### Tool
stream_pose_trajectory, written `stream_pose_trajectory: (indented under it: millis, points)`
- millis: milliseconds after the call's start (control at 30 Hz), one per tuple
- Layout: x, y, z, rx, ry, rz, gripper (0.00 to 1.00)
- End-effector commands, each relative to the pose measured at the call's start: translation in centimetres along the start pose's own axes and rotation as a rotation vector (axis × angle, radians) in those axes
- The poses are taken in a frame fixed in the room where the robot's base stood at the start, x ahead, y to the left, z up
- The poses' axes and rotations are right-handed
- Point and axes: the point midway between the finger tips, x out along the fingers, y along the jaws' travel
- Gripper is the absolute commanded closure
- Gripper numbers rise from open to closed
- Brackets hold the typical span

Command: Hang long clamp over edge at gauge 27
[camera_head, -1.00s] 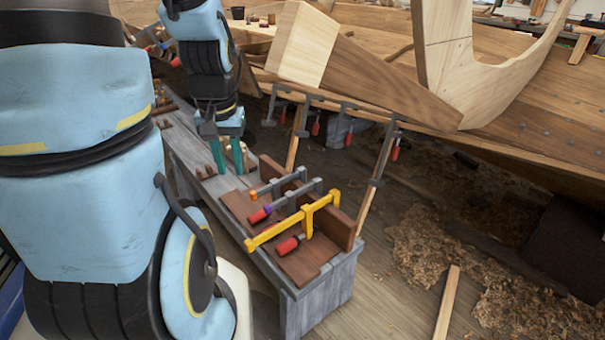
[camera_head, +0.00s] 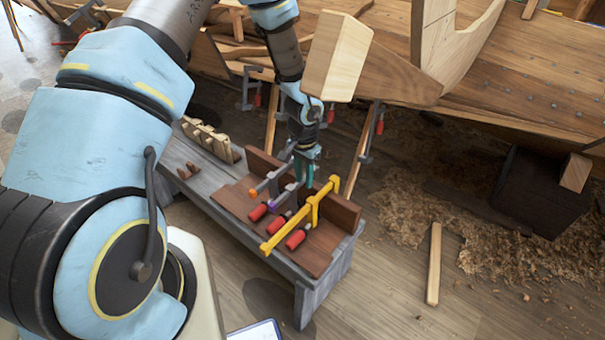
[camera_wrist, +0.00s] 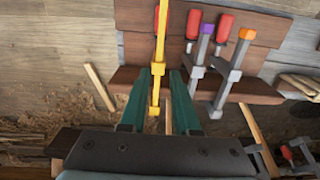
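The yellow clamp (camera_head: 300,216), the longest of the row, rests on the brown wooden rack on the bench. My gripper (camera_head: 307,172) is low over the rack, at the far end of the clamps. In the wrist view its teal fingers (camera_wrist: 161,76) are apart, with part of the yellow clamp (camera_wrist: 158,42) in line with the gap between them. I cannot tell whether either finger touches it. The hull edge (camera_head: 455,112) runs behind the bench, with clamps hanging on it. No gauge number is readable.
Shorter grey clamps, one with a purple end (camera_wrist: 207,29) and one with an orange end (camera_wrist: 246,34), lie close beside the yellow one. The brown rack (camera_head: 228,200) has an upright back board. A large timber block (camera_head: 337,58) overhangs near my arm. Shavings and a loose batten (camera_head: 434,262) lie on the floor.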

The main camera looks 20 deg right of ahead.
Motion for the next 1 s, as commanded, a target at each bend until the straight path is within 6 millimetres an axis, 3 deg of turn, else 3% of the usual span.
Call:
stream_pose_trajectory:
  millis: [1000]
  points:
    - [11.0, 0.0, 0.1, -0.002, 0.0, 0.0, 0.7]
